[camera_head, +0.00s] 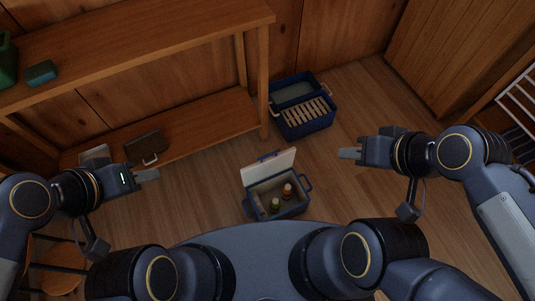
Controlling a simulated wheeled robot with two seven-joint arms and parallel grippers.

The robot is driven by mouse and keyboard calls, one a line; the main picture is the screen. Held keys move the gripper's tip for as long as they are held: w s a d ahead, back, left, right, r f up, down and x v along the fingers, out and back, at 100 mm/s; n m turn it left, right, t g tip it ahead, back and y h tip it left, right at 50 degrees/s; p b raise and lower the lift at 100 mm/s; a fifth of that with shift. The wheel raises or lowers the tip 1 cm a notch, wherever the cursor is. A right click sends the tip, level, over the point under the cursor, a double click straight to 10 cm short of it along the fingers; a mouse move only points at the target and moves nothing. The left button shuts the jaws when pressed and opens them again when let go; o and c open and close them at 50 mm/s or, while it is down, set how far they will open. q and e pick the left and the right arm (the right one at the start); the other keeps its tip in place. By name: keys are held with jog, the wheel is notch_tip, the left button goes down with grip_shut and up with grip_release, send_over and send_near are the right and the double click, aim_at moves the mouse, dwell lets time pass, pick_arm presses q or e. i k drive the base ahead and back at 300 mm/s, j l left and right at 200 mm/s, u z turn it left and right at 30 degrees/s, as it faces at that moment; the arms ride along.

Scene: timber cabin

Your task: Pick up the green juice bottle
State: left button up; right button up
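A small green bottle (276,204) stands inside an open blue cooler box (259,212) on the floor, near the middle of the head view. An orange-brown bottle (287,191) stands beside it, to the right. The cooler's white-lined lid (268,167) is raised at the back. My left gripper (153,175) is well to the left of the cooler and apart from it. My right gripper (347,154) is to the upper right of the cooler, also apart from it. No object shows in either gripper; the finger gaps are too small to make out.
A second blue box (305,121) with a slatted insert stands behind the cooler. A wooden shelf unit (190,30) lines the left wall, with a dark case (146,147) low down. A stool (60,278) is at lower left. Floor around the cooler is clear.

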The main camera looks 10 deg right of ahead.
aim_at(275, 203)
jog(key=k+l, duration=0.4)
jog(key=k, duration=0.2)
jog(key=k+l+u, duration=0.1)
jog(key=k+l, duration=0.3)
jog(key=k, duration=0.15)
